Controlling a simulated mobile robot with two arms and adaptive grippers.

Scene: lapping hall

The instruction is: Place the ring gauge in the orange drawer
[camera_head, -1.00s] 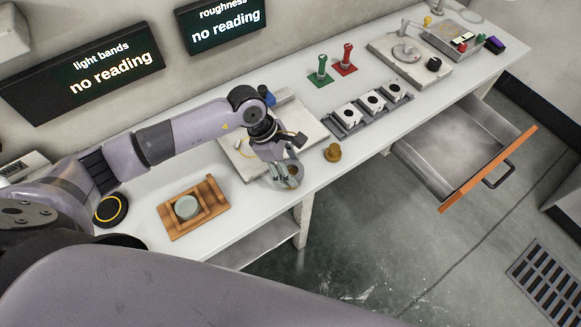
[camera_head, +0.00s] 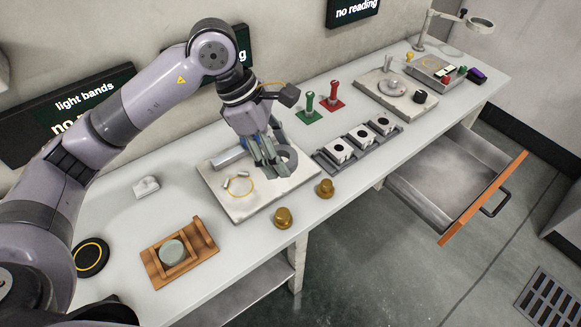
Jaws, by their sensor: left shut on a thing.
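The ring gauge (camera_head: 290,154) is a grey ring at the left gripper, over the pale plate (camera_head: 218,184) on the bench. My left gripper (camera_head: 270,168) points down and is shut on the ring; its fingers hide part of it. I cannot tell whether the ring touches the plate. The orange drawer (camera_head: 486,199) is pulled out under the bench at right, with an orange front and a dark handle. The visible part of its inside looks empty. My right gripper is not in view.
Two brass knobs (camera_head: 325,188) stand at the bench's front edge. A rack of white blocks (camera_head: 340,152), green (camera_head: 309,105) and red (camera_head: 333,92) handled gauges stand right of the plate. A wooden holder (camera_head: 158,271) is at front left. The floor before the drawer is clear.

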